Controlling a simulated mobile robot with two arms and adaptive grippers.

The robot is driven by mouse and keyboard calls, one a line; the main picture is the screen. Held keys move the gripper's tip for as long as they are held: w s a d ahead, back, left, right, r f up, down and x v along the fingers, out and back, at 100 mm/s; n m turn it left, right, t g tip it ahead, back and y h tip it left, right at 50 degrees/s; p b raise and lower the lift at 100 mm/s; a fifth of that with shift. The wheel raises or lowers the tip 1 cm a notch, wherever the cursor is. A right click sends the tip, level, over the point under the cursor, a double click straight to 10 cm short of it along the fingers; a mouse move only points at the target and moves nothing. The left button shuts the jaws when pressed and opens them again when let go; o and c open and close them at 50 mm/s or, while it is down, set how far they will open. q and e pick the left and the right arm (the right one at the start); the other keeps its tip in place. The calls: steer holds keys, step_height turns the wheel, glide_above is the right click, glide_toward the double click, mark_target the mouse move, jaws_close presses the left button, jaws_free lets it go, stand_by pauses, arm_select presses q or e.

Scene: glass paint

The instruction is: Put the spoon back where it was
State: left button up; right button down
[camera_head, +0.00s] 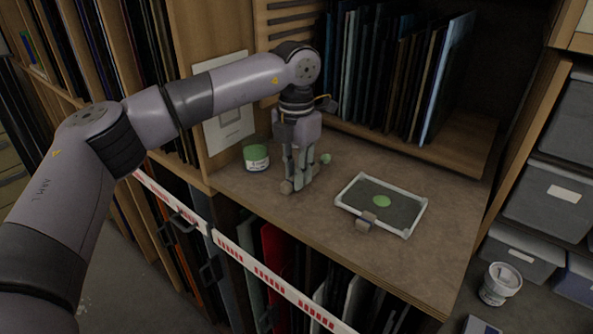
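My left gripper (298,184) points down at the wooden counter, its fingertips low over or touching the surface. I cannot tell whether the fingers are open or shut on something. A small green rounded thing (325,158) shows just behind and right of the fingers; it may be the paint-covered end of the spoon. The rest of the spoon is hidden or too small to make out. A jar with green paint (257,159) stands left of the gripper. A framed dark panel (348,204) with a green paint blob (382,201) lies to the right. My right gripper is not in view.
A small brownish block (366,220) sits at the panel's near edge. Upright glass sheets (400,75) fill the shelf behind. The counter's right front corner is clear. Grey bins (548,190) stand at right.

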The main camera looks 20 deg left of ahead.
arm_select(q)
steer(key=o, duration=0.5)
